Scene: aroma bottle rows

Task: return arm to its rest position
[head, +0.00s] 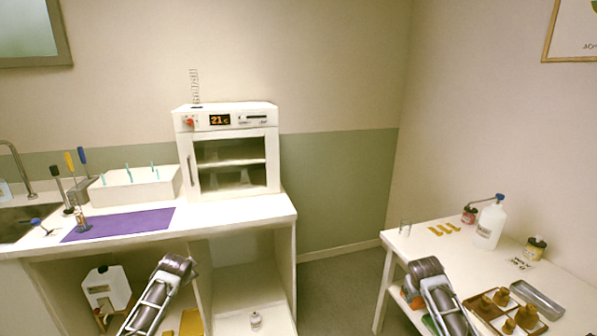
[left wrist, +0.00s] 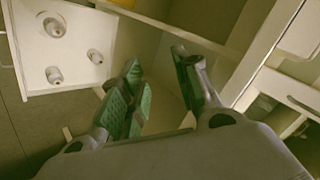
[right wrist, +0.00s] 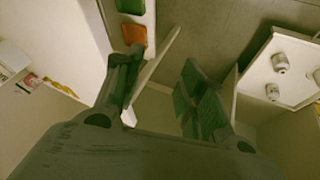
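My left gripper (left wrist: 160,92) is open in the left wrist view, with nothing between its green-padded fingers. My right gripper (right wrist: 158,92) is open and empty in the right wrist view. In the head view my left arm (head: 157,295) shows at the bottom left in front of the counter. My right arm (head: 440,295) shows at the bottom right, in front of the side table. The fingers of neither gripper can be made out in the head view. Several amber bottles (head: 527,316) stand on the side table, and a small bottle (head: 82,224) stands on a purple mat (head: 125,222).
The counter (head: 245,208) bears a white oven (head: 228,150), a white rack (head: 137,190) and a sink (head: 14,226). The side table (head: 410,245) holds a white wash bottle (head: 489,226), jars and trays. Open floor (head: 335,290) lies between counter and table.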

